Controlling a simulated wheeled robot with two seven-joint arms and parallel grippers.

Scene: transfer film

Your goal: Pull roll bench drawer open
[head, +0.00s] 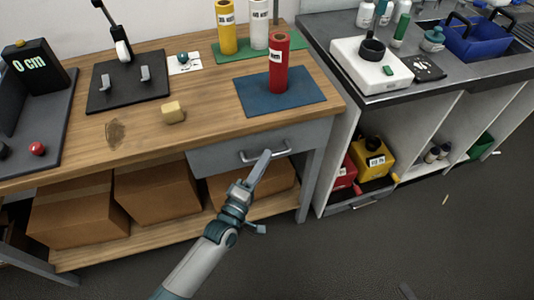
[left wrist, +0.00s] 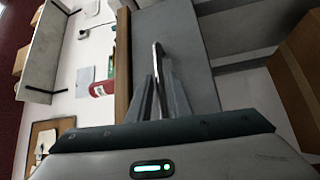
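The roll bench drawer (head: 222,158) is under the right end of the wooden bench top, and its grey front looks closed. Its bar handle (head: 280,151) is on the front. My left gripper (head: 264,160) reaches up to the handle from below. In the left wrist view the handle (left wrist: 157,50) stands between the two fingers (left wrist: 160,85), which are close together around it. The drawer front (left wrist: 185,45) fills the space behind. The inside of the drawer is hidden. My right gripper is not seen in either view.
Cardboard boxes (head: 155,195) fill the shelf below. A grey counter with open compartments (head: 405,125) stands to the right. The floor in front is mostly clear.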

